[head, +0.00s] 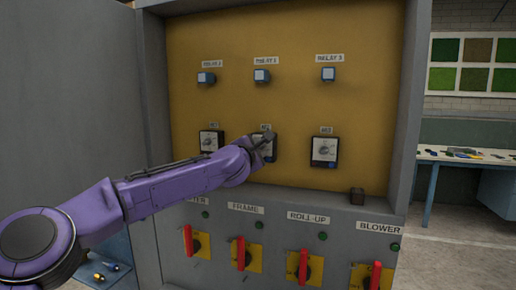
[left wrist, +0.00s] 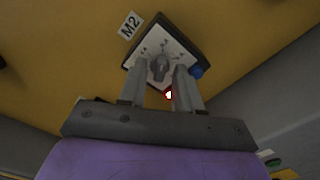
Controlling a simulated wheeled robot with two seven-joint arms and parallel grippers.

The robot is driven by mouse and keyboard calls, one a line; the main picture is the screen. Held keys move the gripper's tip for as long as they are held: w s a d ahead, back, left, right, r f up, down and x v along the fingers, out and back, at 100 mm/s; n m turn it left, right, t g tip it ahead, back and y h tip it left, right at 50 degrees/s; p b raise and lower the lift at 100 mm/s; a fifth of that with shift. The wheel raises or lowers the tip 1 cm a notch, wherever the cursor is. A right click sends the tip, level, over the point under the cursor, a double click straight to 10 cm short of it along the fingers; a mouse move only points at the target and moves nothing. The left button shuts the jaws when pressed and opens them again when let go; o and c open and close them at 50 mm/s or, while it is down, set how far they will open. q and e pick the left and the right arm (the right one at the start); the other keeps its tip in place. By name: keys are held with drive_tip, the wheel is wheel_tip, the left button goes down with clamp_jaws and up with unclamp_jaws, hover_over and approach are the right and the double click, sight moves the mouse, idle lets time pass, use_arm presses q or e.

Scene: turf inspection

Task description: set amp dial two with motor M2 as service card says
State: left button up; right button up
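The M2 dial (head: 262,147) is the middle of three dials on the yellow panel, mostly covered by my left gripper (head: 265,143) in the head view. In the left wrist view the dial plate (left wrist: 186,50) shows white with a dark frame, a grey knob (left wrist: 159,68) and a blue spot (left wrist: 197,71) at its corner. The left fingers (left wrist: 160,82) stand apart on either side of the knob, with small gaps showing. I cannot tell whether they touch it, and the scale marks are too small to read. The service card is not recognisable in view. My right gripper is not in view.
A dial (head: 210,143) lies left and the M3 dial (head: 325,151) right. Blue relay buttons (head: 262,76) sit above. Red-handled switches (head: 241,253) project below. A workbench (head: 470,158) stands farther right.

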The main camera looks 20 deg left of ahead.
use_arm(q)
clamp_jaws()
